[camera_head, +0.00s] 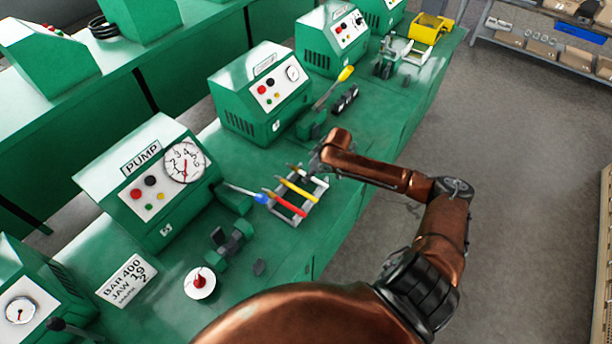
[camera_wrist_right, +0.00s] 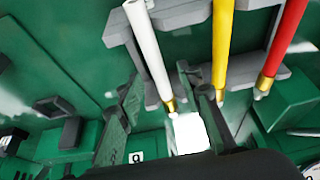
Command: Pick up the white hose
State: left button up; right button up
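The white hose (camera_wrist_right: 150,55) lies in a grey rack (camera_wrist_right: 185,18) in the right wrist view, with a brass end. The yellow hose (camera_wrist_right: 222,45) and the red hose (camera_wrist_right: 285,45) lie beside it to the right. My right gripper (camera_wrist_right: 168,108) is open, its fingers on either side of the white hose's lower end, with no clear grip on it. In the head view my right gripper (camera_head: 317,160) is at the rack's far end, largely hiding the white hose. The yellow hose (camera_head: 298,190) and red hose (camera_head: 287,204) show there. My left gripper is out of view.
A green pump box (camera_head: 150,185) with a dial stands left of the rack. A blue-tipped lever (camera_head: 262,198) is close to the rack. The floor to the right is clear.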

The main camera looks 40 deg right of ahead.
jog(key=shift+f+p, duration=0.3)
jog(key=shift+p, duration=0.15)
dwell(0.8)
jog(key=shift+c, duration=0.3)
grip_shut()
